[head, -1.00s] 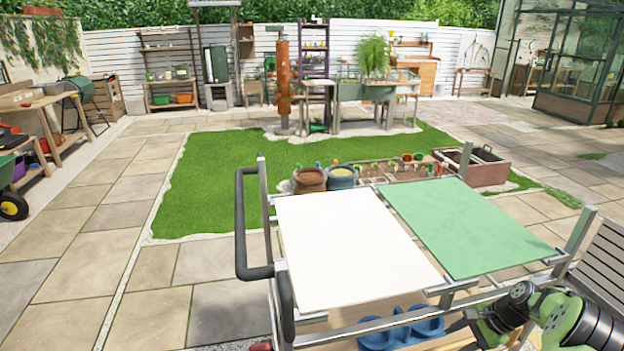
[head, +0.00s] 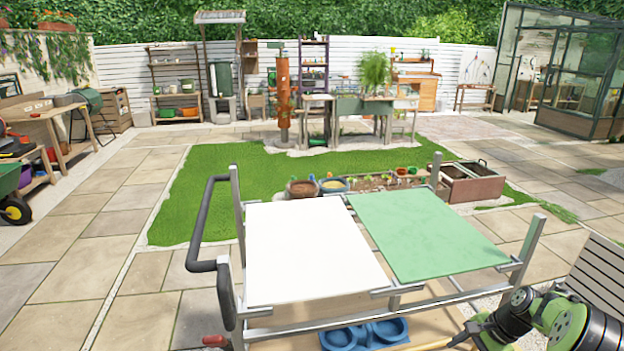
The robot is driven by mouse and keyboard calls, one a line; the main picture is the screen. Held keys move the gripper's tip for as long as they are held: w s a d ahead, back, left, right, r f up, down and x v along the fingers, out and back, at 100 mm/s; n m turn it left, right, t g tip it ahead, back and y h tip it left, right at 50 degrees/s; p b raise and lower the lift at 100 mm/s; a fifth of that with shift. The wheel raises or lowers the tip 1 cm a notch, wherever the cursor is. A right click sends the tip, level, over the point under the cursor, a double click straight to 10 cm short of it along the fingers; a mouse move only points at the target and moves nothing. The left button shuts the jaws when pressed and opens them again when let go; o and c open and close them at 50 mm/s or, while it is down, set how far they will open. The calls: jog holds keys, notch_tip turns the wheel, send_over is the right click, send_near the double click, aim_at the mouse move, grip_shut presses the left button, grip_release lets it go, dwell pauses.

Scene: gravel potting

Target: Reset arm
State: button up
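My arm shows at the lower right of the head view, with green and black links folded low beside the cart. My gripper is not clearly visible; the arm's far end runs down out of the frame's bottom edge. In front of me stands a metal-framed cart with a white panel (head: 312,252) on the left and a green panel (head: 425,233) on the right of its top. Both panels are bare. A blue double-bowl tray (head: 365,334) sits on the cart's lower wooden shelf, partly cut off by the frame edge.
The cart's black handle (head: 197,235) sticks out on its left. Beyond it, two round pots (head: 302,189) and a wooden planter box (head: 470,182) stand by the lawn (head: 215,175). A slatted bench (head: 600,275) is close on the right. Paving on the left is open.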

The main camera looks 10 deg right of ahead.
jog(key=s+a+r+n+h+p, duration=0.2)
jog(key=a+r+n, duration=0.2)
jog(key=a+r, duration=0.6)
jog(key=s+a+r+n+h+p, duration=0.15)
jog(key=a+r+n, duration=0.25)
jog(key=a+r, duration=0.6)
jog(key=s+a+r+n+t+p, duration=0.1)
jog(key=s+a+r+n, duration=0.3)
jog(key=s, duration=0.4)
jog(key=s+a+r+n+t+p, duration=0.1)
jog(key=s+a+r+n, duration=0.2)
jog(key=s, duration=0.6)
jog(key=shift+s+a+r+n+t+h, duration=0.15)
jog(key=shift+a+r+n+t+h, duration=0.25)
jog(key=shift+a+r, duration=0.4)
jog(key=shift+f, duration=0.1)
